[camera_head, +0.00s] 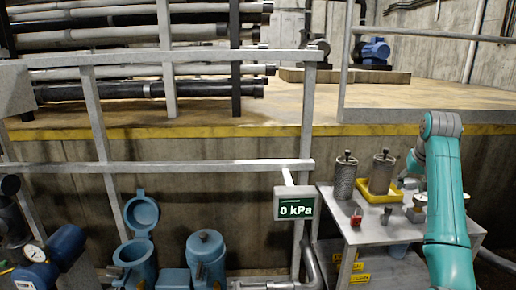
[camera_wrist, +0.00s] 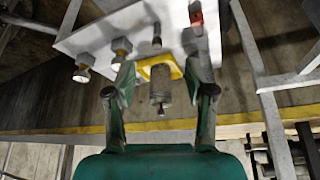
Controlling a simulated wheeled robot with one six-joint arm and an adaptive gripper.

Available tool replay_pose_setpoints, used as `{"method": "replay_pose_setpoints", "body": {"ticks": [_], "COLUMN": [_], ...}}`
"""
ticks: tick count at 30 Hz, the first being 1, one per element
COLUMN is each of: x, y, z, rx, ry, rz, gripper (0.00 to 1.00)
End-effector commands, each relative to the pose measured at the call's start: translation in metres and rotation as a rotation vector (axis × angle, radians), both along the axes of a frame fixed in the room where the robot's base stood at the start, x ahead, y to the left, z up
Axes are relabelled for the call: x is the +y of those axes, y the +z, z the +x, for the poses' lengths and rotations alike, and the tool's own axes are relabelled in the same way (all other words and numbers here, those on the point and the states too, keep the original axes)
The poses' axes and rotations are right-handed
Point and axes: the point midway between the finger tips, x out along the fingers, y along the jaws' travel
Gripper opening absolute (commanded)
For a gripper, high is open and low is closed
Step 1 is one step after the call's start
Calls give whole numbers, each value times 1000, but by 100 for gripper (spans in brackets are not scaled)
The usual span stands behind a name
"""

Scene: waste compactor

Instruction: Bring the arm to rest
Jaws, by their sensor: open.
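My teal arm (camera_head: 446,200) rises at the right of the head view and bends at a grey joint above the side table (camera_head: 372,232). My gripper is mostly hidden behind the arm there. In the wrist view my gripper (camera_wrist: 160,75) has its two fingers spread wide apart and looks open. A metal cylinder (camera_wrist: 160,85) by the yellow tray (camera_wrist: 150,64) appears between the fingers, farther off. I see no contact, and nothing is held.
On the table stand a perforated canister (camera_head: 345,178), another canister (camera_head: 381,172) in the yellow tray (camera_head: 366,193), and a red part (camera_head: 356,218). A blue open-lidded vessel (camera_head: 136,262) stands left.

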Motion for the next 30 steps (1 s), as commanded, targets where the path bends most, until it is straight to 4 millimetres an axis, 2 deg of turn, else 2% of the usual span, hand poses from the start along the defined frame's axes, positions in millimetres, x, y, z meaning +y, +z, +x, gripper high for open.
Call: {"method": "replay_pose_setpoints", "body": {"ticks": [8, 11, 17, 23, 30], "x": [11, 18, 40, 66, 100], "y": [-60, -89, -171, -252, -335], "z": [4, 4, -4, -25, -68], "rx": [-26, -43, -93, -153, -223], "ry": [14, 21, 44, 68, 96], "rz": [-10, -14, -31, -48, -66], "gripper": [54, 54, 54, 54, 54]}}
